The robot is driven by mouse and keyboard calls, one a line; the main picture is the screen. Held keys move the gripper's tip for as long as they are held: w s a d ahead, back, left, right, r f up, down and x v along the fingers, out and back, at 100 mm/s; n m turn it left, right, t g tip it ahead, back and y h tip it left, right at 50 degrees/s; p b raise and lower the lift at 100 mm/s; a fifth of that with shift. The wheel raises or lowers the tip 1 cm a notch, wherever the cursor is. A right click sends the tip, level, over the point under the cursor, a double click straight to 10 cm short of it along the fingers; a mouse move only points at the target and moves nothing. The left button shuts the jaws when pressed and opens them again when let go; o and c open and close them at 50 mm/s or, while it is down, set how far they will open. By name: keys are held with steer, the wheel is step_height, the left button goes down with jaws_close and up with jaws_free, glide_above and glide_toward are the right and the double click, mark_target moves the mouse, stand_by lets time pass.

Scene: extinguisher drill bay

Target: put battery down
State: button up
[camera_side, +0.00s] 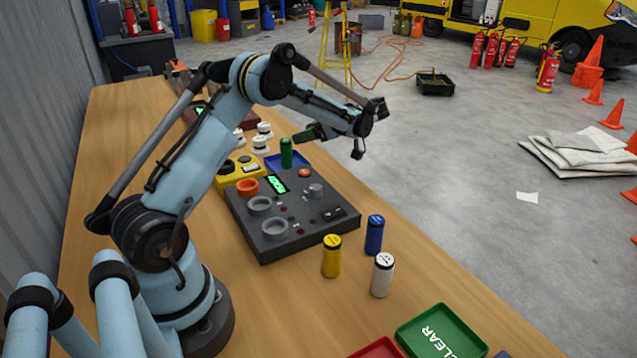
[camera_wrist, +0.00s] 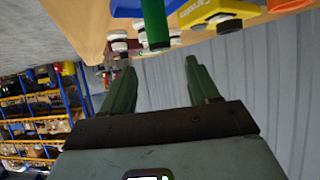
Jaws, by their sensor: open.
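A green battery (camera_side: 287,152) stands upright at the blue tray (camera_side: 274,162) behind the dark grey panel. It also shows in the wrist view (camera_wrist: 155,25), beyond the fingers. My gripper (camera_side: 302,135) is just right of the green battery in the side view. In the wrist view my gripper (camera_wrist: 162,66) has its two green fingers spread with nothing between them. A yellow battery (camera_side: 332,256), a blue battery (camera_side: 374,235) and a white battery (camera_side: 382,275) stand on the table in front of the panel.
The grey panel (camera_side: 292,215) has round sockets and a lit green display. A yellow box (camera_side: 236,172) and white-topped round pieces (camera_side: 261,143) stand near the blue tray. A green CLEAR tray (camera_side: 441,332) lies at the front right. The left strip of the wooden table (camera_side: 105,150) is clear.

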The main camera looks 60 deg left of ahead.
steer(key=w+d+r+m+t+h, duration=0.2)
steer(key=d+r+m+t, duration=0.2)
steer(key=d+r+m, duration=0.45)
steer(key=s+d+f+m+t+h, duration=0.1)
steer(key=s+d+m+t+h, duration=0.1)
steer(key=d, duration=0.5)
steer(key=s+d+f+m+t+h, duration=0.2)
steer(key=s+d+m+t+h, duration=0.1)
steer(key=s+d+m, duration=0.3)
steer(key=s+d+f+m+t+h, duration=0.1)
steer(key=s+d+m+t+h, duration=0.2)
steer(key=d+m, duration=0.5)
steer(key=shift+s+d+f+t, duration=0.15)
steer(key=shift+s+d+t, duration=0.55)
steer(key=shift+s+t, duration=0.1)
